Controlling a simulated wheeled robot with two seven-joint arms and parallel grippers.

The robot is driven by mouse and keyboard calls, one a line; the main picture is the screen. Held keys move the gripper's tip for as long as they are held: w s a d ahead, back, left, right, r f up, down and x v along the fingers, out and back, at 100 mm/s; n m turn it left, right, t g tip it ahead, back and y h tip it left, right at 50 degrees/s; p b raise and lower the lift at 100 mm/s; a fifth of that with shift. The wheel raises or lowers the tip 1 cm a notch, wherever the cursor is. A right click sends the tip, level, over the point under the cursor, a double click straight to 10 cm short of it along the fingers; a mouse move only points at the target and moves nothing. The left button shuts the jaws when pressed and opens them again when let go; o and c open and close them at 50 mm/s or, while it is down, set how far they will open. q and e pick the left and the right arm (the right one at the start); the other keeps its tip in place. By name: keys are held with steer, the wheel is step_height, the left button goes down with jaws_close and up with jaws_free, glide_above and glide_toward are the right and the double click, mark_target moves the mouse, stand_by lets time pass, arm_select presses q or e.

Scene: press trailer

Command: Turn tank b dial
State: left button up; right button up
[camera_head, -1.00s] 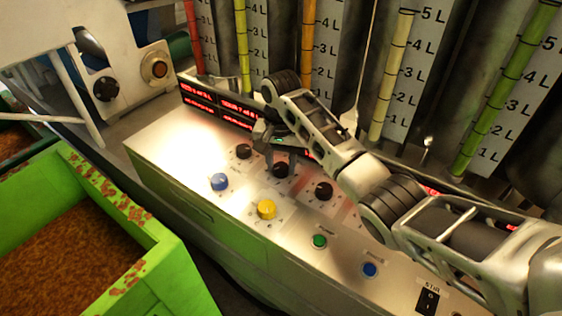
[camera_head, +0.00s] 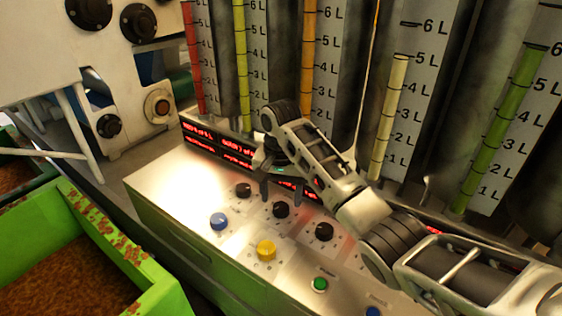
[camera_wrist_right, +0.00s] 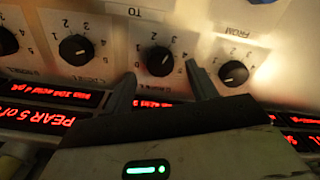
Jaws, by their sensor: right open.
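The sloped metal control panel (camera_head: 170,190) carries a row of black dials. The left dial (camera_head: 244,190), middle dial (camera_head: 281,209) and right dial (camera_head: 324,231) show in the head view. In the wrist view the middle dial (camera_wrist_right: 159,60) lies just beyond and between my fingertips, with a dial (camera_wrist_right: 75,49) to its left and another (camera_wrist_right: 233,73) to its right. The small lettering does not clearly show which is tank b. My right gripper (camera_head: 281,195) is open and empty, its fingers straddling the middle dial's line on the display side. It also shows in the wrist view (camera_wrist_right: 160,76).
Red-lettered displays (camera_head: 218,145) and tall tanks with level scales stand behind the panel. A blue knob (camera_head: 218,220), yellow knob (camera_head: 267,250) and green button (camera_head: 320,284) sit in front. A green crate (camera_head: 75,215) is at left, a white machine (camera_head: 130,60) behind it.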

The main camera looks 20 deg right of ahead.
mark_target(281, 206)
step_height(281, 206, up, 13)
steer(key=shift+r, duration=0.2)
stand_by(0.5)
